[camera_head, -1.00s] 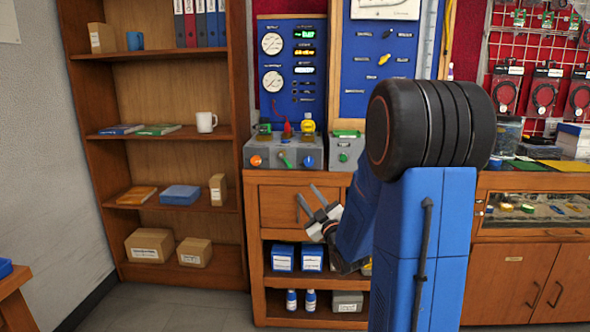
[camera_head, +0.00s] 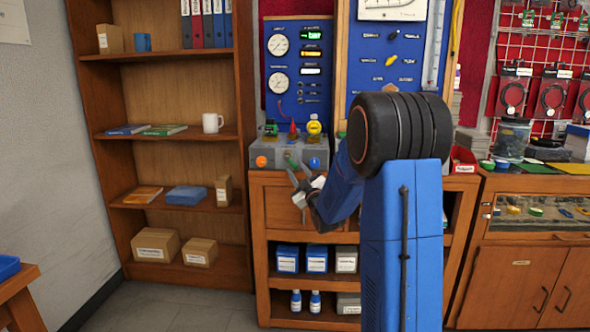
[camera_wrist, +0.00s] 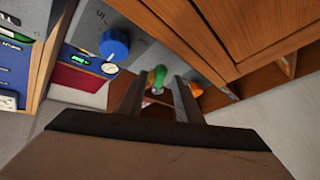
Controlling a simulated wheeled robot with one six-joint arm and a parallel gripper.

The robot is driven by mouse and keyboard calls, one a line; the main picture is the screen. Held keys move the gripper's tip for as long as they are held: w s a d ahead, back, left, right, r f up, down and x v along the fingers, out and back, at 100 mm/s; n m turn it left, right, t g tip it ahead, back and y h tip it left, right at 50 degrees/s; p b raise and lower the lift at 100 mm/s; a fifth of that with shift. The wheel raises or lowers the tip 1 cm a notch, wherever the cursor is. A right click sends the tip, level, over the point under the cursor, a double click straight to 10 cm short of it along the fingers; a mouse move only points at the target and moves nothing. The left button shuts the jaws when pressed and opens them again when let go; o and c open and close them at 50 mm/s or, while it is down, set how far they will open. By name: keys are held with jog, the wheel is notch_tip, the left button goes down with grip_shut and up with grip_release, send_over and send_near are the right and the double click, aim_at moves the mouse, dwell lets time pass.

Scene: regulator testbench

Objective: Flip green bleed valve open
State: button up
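The green bleed valve (camera_head: 291,161) is a small lever on the front of a grey regulator box (camera_head: 340,150), between an orange knob (camera_head: 261,161) and a blue knob (camera_head: 314,163). In the wrist view the green valve (camera_wrist: 157,77) shows beyond and between my fingertips, with the blue knob (camera_wrist: 114,45) to the left and the orange knob (camera_wrist: 195,90) to the right. My gripper (camera_head: 298,172) is open and empty, just below the valve in the head view. It also shows in the wrist view (camera_wrist: 158,88). I cannot tell the exact gap to the valve.
The box stands on a wooden cabinet (camera_head: 270,225) with a drawer and shelves. A blue gauge panel (camera_head: 298,70) rises behind it. A bookshelf (camera_head: 105,200) stands to the left, and a glass-fronted display counter (camera_head: 545,210) to the right.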

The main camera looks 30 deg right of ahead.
jog(key=shift+x, duration=0.95)
grip_shut()
jog(key=shift+s+d+r+n+y, duration=0.15)
jog(key=shift+d+r+n+y, duration=0.2)
jog(key=shift+n, duration=0.35)
jog(key=shift+s+r+n+g+y, duration=0.15)
jog(key=shift+n+g+y, duration=0.3)
jog(key=shift+n+g, duration=0.6)
jog(key=shift+n+t, duration=0.25)
grip_release()
